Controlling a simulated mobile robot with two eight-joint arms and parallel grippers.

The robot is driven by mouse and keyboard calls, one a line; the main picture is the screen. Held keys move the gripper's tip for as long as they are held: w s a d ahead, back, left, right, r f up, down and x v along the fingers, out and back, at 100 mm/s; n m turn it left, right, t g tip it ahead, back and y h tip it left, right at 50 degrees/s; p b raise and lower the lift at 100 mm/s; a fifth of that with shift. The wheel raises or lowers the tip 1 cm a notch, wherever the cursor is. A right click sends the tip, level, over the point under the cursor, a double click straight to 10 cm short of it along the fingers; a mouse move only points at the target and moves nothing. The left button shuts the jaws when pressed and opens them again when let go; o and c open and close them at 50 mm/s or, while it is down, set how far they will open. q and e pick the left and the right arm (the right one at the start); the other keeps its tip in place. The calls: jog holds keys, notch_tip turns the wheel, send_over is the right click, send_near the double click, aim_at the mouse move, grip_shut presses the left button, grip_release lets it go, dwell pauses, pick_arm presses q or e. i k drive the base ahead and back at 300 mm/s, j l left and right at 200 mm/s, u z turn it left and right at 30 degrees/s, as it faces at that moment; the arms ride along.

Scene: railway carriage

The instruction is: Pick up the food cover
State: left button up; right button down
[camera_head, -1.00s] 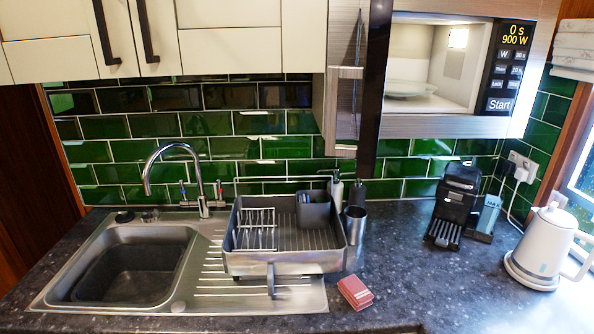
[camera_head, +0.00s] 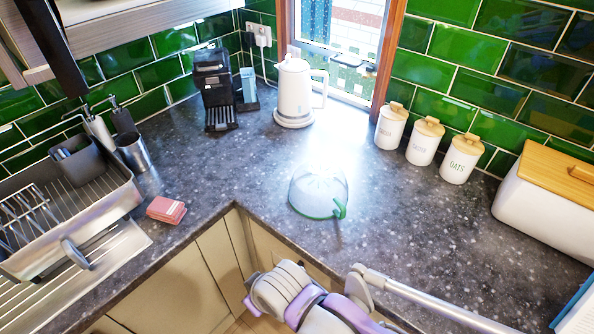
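The food cover (camera_head: 318,186) is a clear dome with a green rim and a green tab at its right front. It sits on the dark speckled worktop (camera_head: 270,165), near the inner corner. Bright window glare washes out its top. I cannot make out what, if anything, is under it. Neither of my grippers can be made out in the view, and nothing touches the cover.
A white kettle (camera_head: 293,92) and a black coffee machine (camera_head: 214,88) stand behind. Canisters (camera_head: 425,140) and a bread bin (camera_head: 550,200) are right. A dish rack (camera_head: 70,205) and red sponges (camera_head: 166,210) are left. A white-and-lilac object with a rod (camera_head: 300,298) shows below.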

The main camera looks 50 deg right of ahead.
aim_at(318, 188)
jog(key=z, duration=1.9)
